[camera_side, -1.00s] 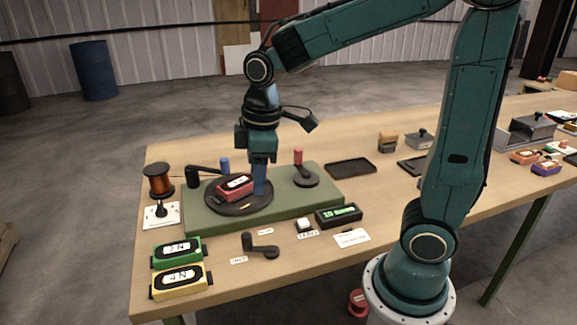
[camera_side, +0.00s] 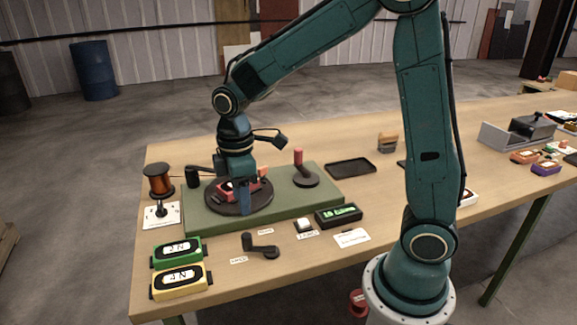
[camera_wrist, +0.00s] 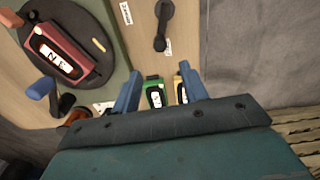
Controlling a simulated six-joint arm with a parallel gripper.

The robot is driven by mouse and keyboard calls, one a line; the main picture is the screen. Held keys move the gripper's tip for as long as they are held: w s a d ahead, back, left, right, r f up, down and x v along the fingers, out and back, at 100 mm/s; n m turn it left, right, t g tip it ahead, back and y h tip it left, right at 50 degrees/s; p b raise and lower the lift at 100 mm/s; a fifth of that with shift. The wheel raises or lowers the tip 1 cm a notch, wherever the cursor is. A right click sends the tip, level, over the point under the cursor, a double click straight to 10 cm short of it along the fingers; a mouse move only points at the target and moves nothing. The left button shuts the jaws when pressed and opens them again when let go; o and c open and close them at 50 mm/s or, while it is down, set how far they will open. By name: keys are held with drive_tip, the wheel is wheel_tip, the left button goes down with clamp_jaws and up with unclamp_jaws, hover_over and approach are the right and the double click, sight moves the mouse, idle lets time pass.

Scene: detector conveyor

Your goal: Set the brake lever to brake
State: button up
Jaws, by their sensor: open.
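The black lever (camera_side: 262,247) lies on the table in front of the green base, between two small white labels (camera_side: 238,260) whose words I cannot read. In the wrist view the lever (camera_wrist: 162,28) is at the top, beyond my fingers. My gripper (camera_side: 243,204) is open and empty, pointing down at the turntable's front, apart from the lever and behind and left of it. Its two blue fingers (camera_wrist: 161,90) are spread in the wrist view. It partly hides the red box (camera_side: 258,190).
The green base (camera_side: 285,211) carries a dark turntable (camera_side: 215,203) and a red-knobbed crank (camera_side: 302,172). A green box (camera_side: 178,251) and a yellow box (camera_side: 180,281) lie front left. A copper spool (camera_side: 159,180) stands left. A display (camera_side: 338,215) sits right of a white button (camera_side: 303,224).

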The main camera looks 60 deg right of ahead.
sight(246, 235)
wheel_tip(246, 235, down, 12)
drive_tip(key=shift+f, duration=0.1)
idle(0.5)
clamp_jaws()
